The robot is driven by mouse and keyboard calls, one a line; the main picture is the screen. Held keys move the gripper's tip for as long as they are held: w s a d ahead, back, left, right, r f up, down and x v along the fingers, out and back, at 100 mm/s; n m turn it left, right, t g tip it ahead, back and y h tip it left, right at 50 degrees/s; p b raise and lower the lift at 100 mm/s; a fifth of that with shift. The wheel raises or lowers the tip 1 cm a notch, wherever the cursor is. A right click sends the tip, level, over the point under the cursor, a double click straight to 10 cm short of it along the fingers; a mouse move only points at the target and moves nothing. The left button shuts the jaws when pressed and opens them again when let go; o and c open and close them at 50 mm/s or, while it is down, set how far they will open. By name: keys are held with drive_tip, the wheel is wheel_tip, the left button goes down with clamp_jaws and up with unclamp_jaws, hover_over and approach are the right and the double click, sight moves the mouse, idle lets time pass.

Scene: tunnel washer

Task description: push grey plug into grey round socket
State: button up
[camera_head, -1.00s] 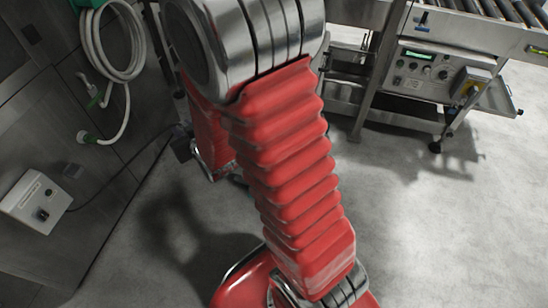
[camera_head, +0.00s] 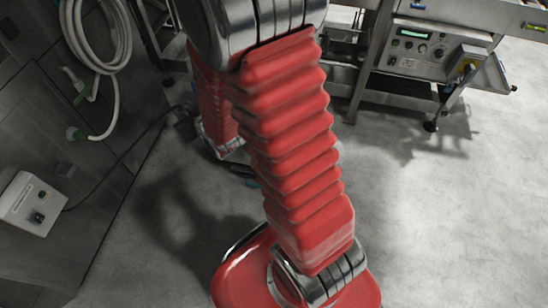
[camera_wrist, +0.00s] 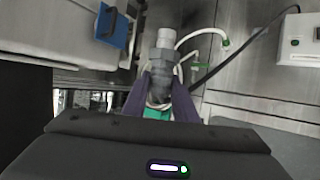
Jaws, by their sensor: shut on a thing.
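In the wrist view my gripper (camera_wrist: 160,92) has its two purple fingers closed on a dark grey plug (camera_wrist: 163,62). The plug points up the picture, away from my palm, with a lighter grey cylinder at its far end. I cannot tell whether that cylinder is the plug's nose or part of a socket. A teal patch shows between the fingers near the palm. A black cable (camera_wrist: 238,62) runs from the right toward the plug; its end is hidden by the finger. I cannot make out the round socket. In the head view my arm hides the gripper.
A white control box (camera_head: 32,204) is on the dark wall panels at left. A coiled pale hose (camera_head: 95,35) with green fittings hangs above it. A steel conveyor with a control panel (camera_head: 418,46) stands at upper right. The grey floor (camera_head: 440,220) at right is clear.

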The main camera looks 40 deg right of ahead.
drive_tip(key=s+d+f+n+g, duration=0.4)
drive_tip(key=s+d+f+n, duration=1.4)
drive_tip(key=f+n, duration=0.3)
drive_tip(key=shift+s+d+f+n+g, duration=0.35)
drive_tip(key=shift+d+n, duration=0.3)
drive_tip(key=shift+n, duration=0.55)
drive_tip(key=shift+w+d, duration=0.1)
drive_tip(key=shift+d, duration=0.05)
